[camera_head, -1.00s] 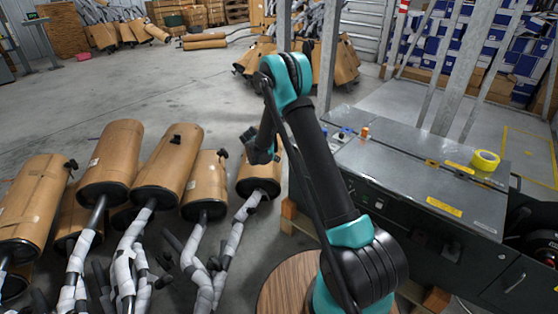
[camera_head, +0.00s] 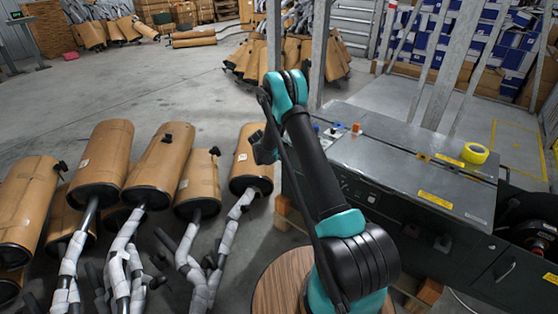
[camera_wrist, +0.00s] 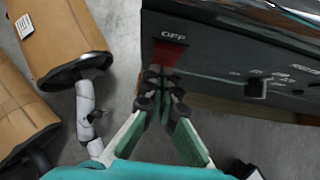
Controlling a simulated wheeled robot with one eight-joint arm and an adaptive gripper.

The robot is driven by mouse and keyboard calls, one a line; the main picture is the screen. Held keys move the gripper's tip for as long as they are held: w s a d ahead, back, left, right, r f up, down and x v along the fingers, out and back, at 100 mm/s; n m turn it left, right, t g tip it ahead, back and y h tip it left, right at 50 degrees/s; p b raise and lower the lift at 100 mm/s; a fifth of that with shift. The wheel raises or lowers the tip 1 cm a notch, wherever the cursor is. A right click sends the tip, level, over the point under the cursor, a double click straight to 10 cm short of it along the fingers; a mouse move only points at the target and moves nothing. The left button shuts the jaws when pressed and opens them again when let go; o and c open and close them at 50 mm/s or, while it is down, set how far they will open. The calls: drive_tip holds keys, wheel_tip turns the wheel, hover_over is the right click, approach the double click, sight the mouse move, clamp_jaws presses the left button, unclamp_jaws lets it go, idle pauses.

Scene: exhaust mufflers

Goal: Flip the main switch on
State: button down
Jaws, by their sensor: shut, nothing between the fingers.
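The dark machine cabinet (camera_head: 400,160) stands right of my arm in the head view. In the wrist view its glossy front panel (camera_wrist: 215,60) shows a red switch part (camera_wrist: 166,54) under the word OFF. A black switch or knob (camera_wrist: 256,87) sits farther right, with small white lettering around it that I cannot read surely. I cannot tell which of them is the main switch. My gripper (camera_wrist: 162,84) is shut and empty, its tips just below the red part and partly overlapping it in the picture. I cannot tell whether they touch. The fingertips are hidden in the head view.
Several wrapped mufflers (camera_head: 160,165) with pipes stand left of my arm; one muffler (camera_wrist: 62,38) is close on the left in the wrist view. A yellow tape roll (camera_head: 475,153) lies on the cabinet top. Grey posts rise behind the cabinet. Open floor lies behind the mufflers.

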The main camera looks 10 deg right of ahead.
drive_tip(key=shift+d, duration=0.1)
drive_tip(key=shift+w+d+f, duration=0.15)
drive_tip(key=shift+w, duration=0.05)
drive_tip(key=shift+r, duration=0.85)
